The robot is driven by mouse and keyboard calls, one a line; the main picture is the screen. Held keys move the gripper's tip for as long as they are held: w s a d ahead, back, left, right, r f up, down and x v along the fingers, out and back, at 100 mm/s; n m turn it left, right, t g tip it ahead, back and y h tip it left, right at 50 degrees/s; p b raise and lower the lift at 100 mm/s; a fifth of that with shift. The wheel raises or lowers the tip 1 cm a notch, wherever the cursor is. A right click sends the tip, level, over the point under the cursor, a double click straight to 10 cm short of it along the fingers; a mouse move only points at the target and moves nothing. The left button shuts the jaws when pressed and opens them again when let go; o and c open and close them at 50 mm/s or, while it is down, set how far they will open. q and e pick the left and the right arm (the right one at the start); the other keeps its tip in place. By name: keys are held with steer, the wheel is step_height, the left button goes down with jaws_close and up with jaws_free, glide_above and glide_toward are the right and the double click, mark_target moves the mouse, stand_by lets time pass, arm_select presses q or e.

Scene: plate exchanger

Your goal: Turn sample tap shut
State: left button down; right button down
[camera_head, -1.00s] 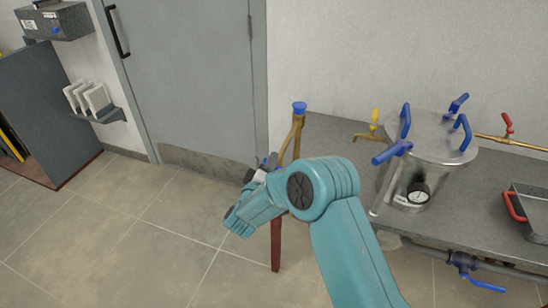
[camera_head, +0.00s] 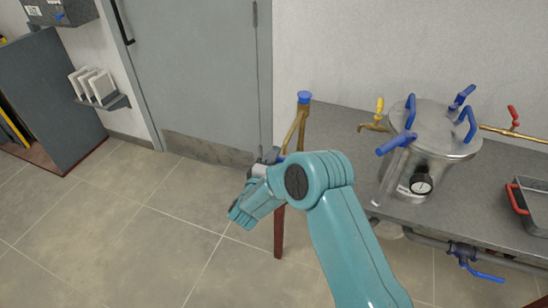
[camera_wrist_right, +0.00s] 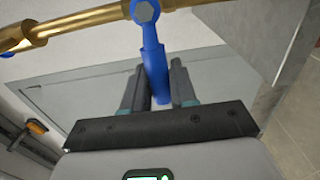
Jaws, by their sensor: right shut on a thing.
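A blue tap lever (camera_wrist_right: 153,60) hangs from a hex nut on a brass pipe (camera_wrist_right: 65,27) in the right wrist view. My right gripper (camera_wrist_right: 157,88) has its two dark fingers on either side of the lever's lower end and is shut on it. In the head view the brass pipe (camera_head: 293,130) with a blue cap (camera_head: 304,97) stands at the bench's left end. My right gripper (camera_head: 268,160) is beside it, mostly hidden by my teal wrist. Only a bit of blue shows there. My left gripper is not in view.
A steel vessel (camera_head: 436,135) with blue clamp handles and a gauge (camera_head: 421,184) stands on the grey bench (camera_head: 340,130). A yellow-handled tap (camera_head: 377,116) is left of it. A tray (camera_head: 533,203) lies at the right. The floor (camera_head: 140,240) at left is clear.

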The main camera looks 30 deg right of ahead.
steer(key=shift+f, duration=0.1)
steer(key=c, duration=1)
jaws_free()
steer(key=shift+s+a, duration=0.1)
steer(key=b+v, duration=0.1)
steer(key=v, duration=1.5)
steer(key=shift+s+b, duration=0.1)
steer(key=shift+b, duration=0.2)
